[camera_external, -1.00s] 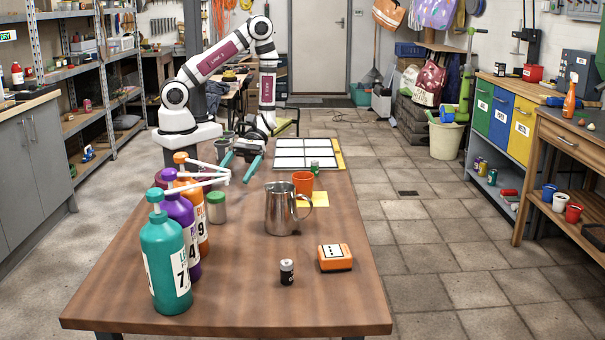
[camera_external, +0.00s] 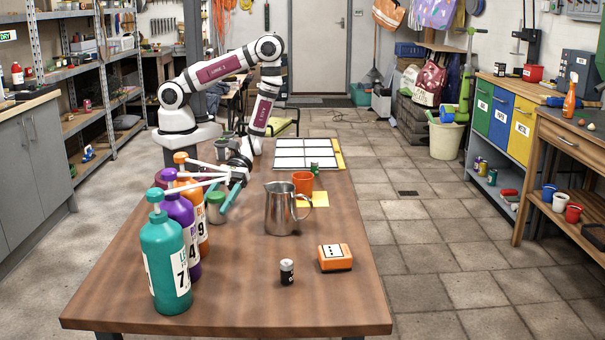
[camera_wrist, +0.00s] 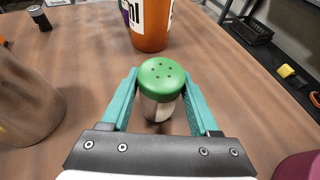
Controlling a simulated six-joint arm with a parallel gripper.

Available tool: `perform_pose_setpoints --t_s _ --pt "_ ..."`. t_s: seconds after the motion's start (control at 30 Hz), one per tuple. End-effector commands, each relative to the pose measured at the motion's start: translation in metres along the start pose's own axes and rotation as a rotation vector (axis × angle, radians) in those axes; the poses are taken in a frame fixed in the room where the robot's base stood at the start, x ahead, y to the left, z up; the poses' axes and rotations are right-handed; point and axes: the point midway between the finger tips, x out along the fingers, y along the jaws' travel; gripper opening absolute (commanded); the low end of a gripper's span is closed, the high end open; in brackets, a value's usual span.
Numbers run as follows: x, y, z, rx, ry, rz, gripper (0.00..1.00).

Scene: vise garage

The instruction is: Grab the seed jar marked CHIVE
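A seed jar with a green, holed lid (camera_external: 215,198) stands on the table right of the pump bottles. It shows in the wrist view (camera_wrist: 161,78) between my fingers; no marking on it is readable. My gripper (camera_external: 226,202) is lowered at the jar, with its two teal fingers on either side of it. In the wrist view my gripper (camera_wrist: 160,88) looks open, with narrow gaps beside the jar's pale body. Another small green-topped item (camera_external: 315,167) stands behind the orange cup; its marking is also unreadable.
Pump bottles in teal (camera_external: 166,262), purple (camera_external: 181,226) and orange (camera_external: 201,222) stand close to the jar. A steel pitcher (camera_external: 281,212) and orange cup (camera_external: 303,183) stand to its right. A battery-like cylinder (camera_external: 287,272) and orange box (camera_external: 334,257) are nearer the front.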

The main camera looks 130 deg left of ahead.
Motion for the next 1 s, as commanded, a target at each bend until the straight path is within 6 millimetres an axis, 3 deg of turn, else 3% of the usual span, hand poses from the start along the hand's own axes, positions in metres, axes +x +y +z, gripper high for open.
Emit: perform_pose_setpoints --t_s 0.03,0.3,0.63,1.0 --pt "0.000 0.000 0.000 0.000 0.000 0.000 0.51" --pt "0.000 0.000 0.000 0.000 0.000 0.000 0.02" --pt "-0.004 0.001 0.009 0.003 0.000 0.000 0.01" --pt "-0.035 0.001 0.084 0.006 0.000 0.001 0.01"
